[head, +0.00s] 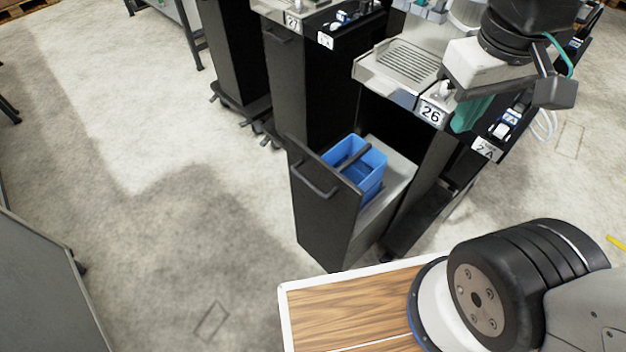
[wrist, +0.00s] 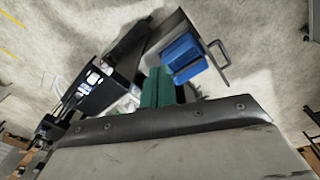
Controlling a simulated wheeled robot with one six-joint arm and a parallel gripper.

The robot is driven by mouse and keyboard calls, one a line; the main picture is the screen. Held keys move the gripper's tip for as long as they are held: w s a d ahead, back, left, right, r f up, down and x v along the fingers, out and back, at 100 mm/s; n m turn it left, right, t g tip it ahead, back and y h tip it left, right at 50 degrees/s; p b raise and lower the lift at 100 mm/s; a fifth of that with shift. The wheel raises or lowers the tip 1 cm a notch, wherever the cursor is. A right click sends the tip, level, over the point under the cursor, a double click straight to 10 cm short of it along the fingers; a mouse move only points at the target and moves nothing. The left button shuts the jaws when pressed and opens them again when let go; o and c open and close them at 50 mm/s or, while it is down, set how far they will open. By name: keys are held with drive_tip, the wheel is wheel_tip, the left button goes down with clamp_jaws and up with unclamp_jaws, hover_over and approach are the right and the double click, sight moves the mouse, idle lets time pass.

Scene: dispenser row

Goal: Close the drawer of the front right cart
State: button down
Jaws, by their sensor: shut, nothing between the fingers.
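The front right cart, black with a "26" label (head: 430,113), has its tall drawer (head: 322,205) pulled out toward the lower left. The drawer's black front panel carries a bar handle, and a blue bin (head: 372,172) sits inside. In the wrist view the blue bin (wrist: 183,55) and the drawer handle (wrist: 220,52) show at the upper right. My gripper (head: 468,116), with green fingers, is shut and empty. It is above and right of the open drawer, beside the cart's top, apart from the drawer front. Its fingers (wrist: 157,90) also show in the wrist view.
A metal drip tray (head: 407,60) tops the cart. Another black cart labelled "27" (head: 293,22) stands behind to the left. A "24" label (head: 486,149) is close by on the right. The floor (head: 170,220) left of the drawer is clear. A grey panel (head: 40,285) is at lower left.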

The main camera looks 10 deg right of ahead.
drive_tip(key=w+a+f+n+h, duration=0.5)
drive_tip(key=w+a+f+n, duration=0.7)
drive_tip(key=w+a, duration=0.15)
drive_tip(key=s+a+f+n+t+h, duration=0.1)
drive_tip(key=s+a+f+n+t, duration=0.1)
drive_tip(key=a+f+n, duration=0.55)
drive_tip(key=s+a+f+n+t+h, duration=0.15)
drive_tip(key=a+f+n, duration=0.25)
drive_tip(key=a+f, duration=0.6)
approach(308, 193)
wheel_tip(308, 193, down, 4)
drive_tip(key=d, duration=0.3)
drive_tip(key=shift+w+d+f+t+y, duration=0.1)
drive_tip(key=shift+w+d+t+y, duration=0.1)
drive_tip(key=shift+w, duration=0.2)
drive_tip(key=shift+w+d+t+y, duration=0.15)
drive_tip(key=shift+w+d, duration=0.05)
drive_tip(key=shift+w, duration=0.25)
drive_tip(key=shift+w+d, duration=0.1)
